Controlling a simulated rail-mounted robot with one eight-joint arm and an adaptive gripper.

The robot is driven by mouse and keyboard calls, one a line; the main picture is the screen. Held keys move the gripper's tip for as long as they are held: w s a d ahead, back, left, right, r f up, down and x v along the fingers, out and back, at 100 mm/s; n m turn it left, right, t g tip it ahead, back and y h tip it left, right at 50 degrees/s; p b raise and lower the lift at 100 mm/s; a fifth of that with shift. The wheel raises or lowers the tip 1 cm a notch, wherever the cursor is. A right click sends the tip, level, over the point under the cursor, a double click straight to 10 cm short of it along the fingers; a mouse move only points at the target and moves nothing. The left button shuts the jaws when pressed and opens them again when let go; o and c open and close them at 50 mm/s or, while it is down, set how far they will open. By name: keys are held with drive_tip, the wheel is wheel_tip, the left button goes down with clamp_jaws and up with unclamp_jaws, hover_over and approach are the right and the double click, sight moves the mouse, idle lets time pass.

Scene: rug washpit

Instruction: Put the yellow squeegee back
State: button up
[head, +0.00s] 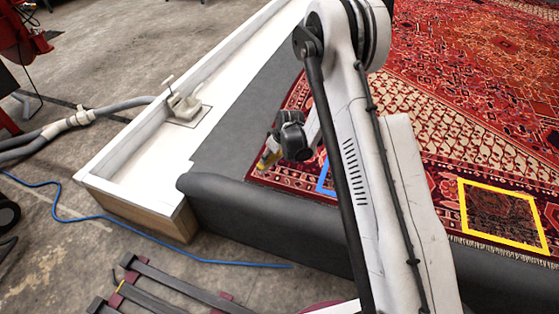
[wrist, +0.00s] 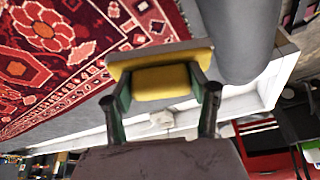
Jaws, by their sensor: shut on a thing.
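The yellow squeegee (wrist: 162,82) is between the two fingers of my gripper (wrist: 163,92) in the wrist view, and the fingers are shut on it. In the head view a small yellow part of the squeegee (head: 267,159) shows below my gripper (head: 275,150), over the left edge of the red patterned rug (head: 440,100). My arm and gripper hide part of the squeegee there. I cannot tell whether it touches the rug.
A blue outline (head: 323,184) is partly hidden behind my arm; a yellow outline (head: 462,205) surrounds a dark rug patch. A white trough (head: 140,152) with a drain fitting (head: 184,106) runs left of the grey mat (head: 235,125). Hoses and a blue cord (head: 150,232) lie on the floor.

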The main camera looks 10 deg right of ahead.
drive_tip(key=w+d+f+b, duration=0.1)
drive_tip(key=w+f, duration=0.1)
drive_tip(key=w+d+f+b, duration=0.1)
drive_tip(key=w+d+f, duration=0.1)
drive_tip(key=w, duration=0.1)
drive_tip(key=w+d+f+b, duration=0.1)
drive_tip(key=w+d+f, duration=0.1)
drive_tip(key=w, duration=0.1)
drive_tip(key=shift+w+d+f, duration=0.1)
drive_tip(key=shift+w+d, duration=0.15)
drive_tip(key=shift+f+b, duration=0.9)
drive_tip(key=shift+f, duration=1)
drive_tip(key=shift+f, duration=0.15)
drive_tip(key=o, duration=1.2)
